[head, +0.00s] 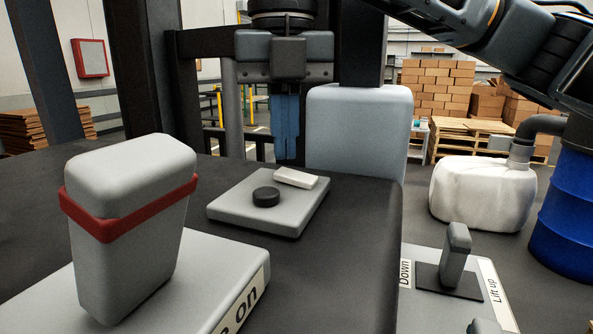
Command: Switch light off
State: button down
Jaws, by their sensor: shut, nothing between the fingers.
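My gripper (287,155) is at the upper middle of the head view, pointing down, with its blue fingers shut together and empty. A flat grey plate (233,214) lies on the dark console top below it. The plate carries a white rocker-like piece (296,178) at its far right and a round black knob (266,197) nearer its middle. The fingertips appear just above or behind the white piece; I cannot tell whether they touch it. No label on the plate is readable, and I cannot tell which part is the light switch.
A large grey lever (135,240) with a red band stands at the left on a base whose label ends in "on". A smaller lever (456,255) stands lower right, by "Down" and "Lift up" labels. A pale grey box (360,130) rises behind the plate. A blue drum (567,215) is far right.

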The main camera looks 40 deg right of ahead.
aim_at(280, 169)
jog(key=shift+f+b, duration=2.05)
jog(key=shift+f, duration=0.05)
dwell(1.2)
jog(key=shift+r, duration=0.3)
jog(key=shift+w+a+f, duration=0.15)
jog(key=shift+w, duration=0.2)
jog(key=shift+w+r, duration=0.1)
jog(key=shift+r, duration=0.15)
jog(key=shift+s+r+p, duration=0.2)
jog(key=shift+r+p, duration=0.2)
jog(key=shift+r, duration=0.25)
jog(key=shift+s+r+p, duration=0.2)
jog(key=shift+r+p, duration=0.2)
jog(key=shift+r, duration=0.2)
jog(key=shift+s+r+p, duration=0.2)
jog(key=shift+r+p, duration=0.65)
jog(key=shift+r, duration=0.9)
jog(key=shift+w, duration=0.15)
